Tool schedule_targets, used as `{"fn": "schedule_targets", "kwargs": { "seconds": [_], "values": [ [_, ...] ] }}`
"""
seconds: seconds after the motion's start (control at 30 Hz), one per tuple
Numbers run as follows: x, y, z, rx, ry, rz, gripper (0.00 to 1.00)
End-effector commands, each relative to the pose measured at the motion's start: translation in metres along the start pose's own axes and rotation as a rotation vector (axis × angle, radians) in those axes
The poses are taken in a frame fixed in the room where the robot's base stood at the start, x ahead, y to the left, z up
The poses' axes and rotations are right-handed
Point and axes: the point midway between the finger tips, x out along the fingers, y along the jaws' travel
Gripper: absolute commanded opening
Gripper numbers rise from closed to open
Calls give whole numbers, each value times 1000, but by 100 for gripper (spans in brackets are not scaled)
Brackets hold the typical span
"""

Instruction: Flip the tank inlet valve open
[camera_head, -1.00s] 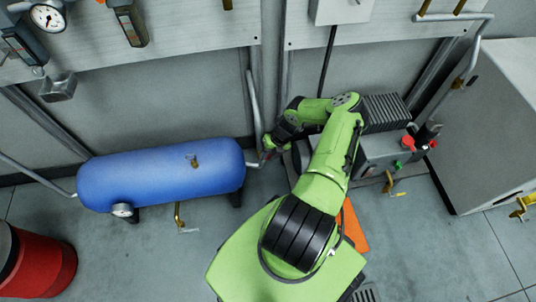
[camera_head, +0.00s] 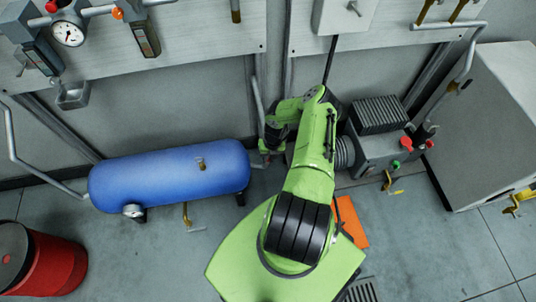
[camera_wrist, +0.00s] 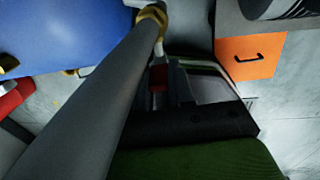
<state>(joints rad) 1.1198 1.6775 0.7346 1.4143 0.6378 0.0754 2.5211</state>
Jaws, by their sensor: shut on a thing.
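The blue tank (camera_head: 170,176) lies at left centre in the head view, and part of it shows at top left in the wrist view (camera_wrist: 60,30). My gripper (camera_head: 267,157) is at the pipe by the tank's right end, where my arm hides much of the valve. In the wrist view, a red lever grip (camera_wrist: 158,78), apparently the inlet valve's, sits at my gripper (camera_wrist: 168,82), beside the grey pipe (camera_wrist: 100,100). My gripper is shut on this lever; its exact contact is dark and partly hidden by the pipe. A brass fitting (camera_wrist: 152,15) shows beyond it.
A compressor-like unit (camera_head: 372,150) with red and green knobs stands right of my arm. A vertical pipe (camera_head: 257,100) rises close to my gripper. Floor below the tank is mostly clear.

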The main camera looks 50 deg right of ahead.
Motion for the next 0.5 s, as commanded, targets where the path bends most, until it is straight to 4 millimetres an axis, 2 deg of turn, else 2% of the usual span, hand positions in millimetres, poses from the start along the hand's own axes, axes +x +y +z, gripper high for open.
{"fn": "schedule_targets", "kwargs": {
  "seconds": [0.17,0.2,0.3,0.37,0.5],
  "values": [
    [0,0,0,-1,1,2,0],
    [0,0,0,-1,1,2,28],
    [0,0,0,-1,1,2,43],
    [0,0,0,-1,1,3,49],
    [0,0,0,-1,0,3,49]
  ]
}}
